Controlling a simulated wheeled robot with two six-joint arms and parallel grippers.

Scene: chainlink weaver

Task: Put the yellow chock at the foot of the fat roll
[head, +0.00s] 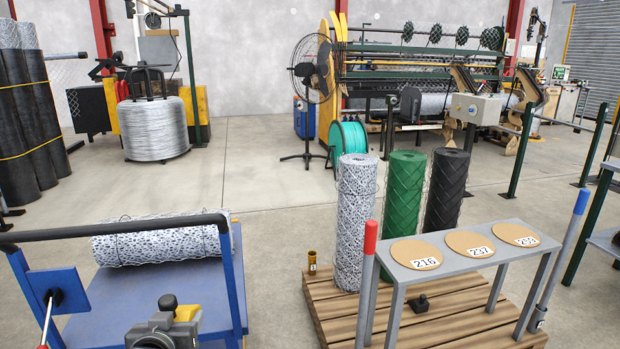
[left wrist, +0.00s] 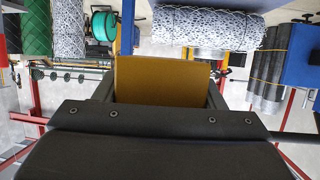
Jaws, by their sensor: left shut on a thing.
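The yellow chock (head: 188,313) is held in my left gripper (head: 172,320), low in the head view, over the front part of the blue cart (head: 205,290). In the left wrist view the chock (left wrist: 162,82) fills the gap between the fingers. A thick roll of silvery wire mesh (head: 160,240) lies on its side across the back of the cart, apart from the chock. It also shows in the left wrist view (left wrist: 208,25), which looks upside down. My right gripper is not in view.
A wooden pallet (head: 335,318) at the right carries silver (head: 355,220), green (head: 403,200) and black (head: 447,190) upright rolls. A grey bench (head: 440,244) with numbered discs stands in front. The cart's dark handle bar (head: 110,229) and blue frame are obstacles beside the lying roll.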

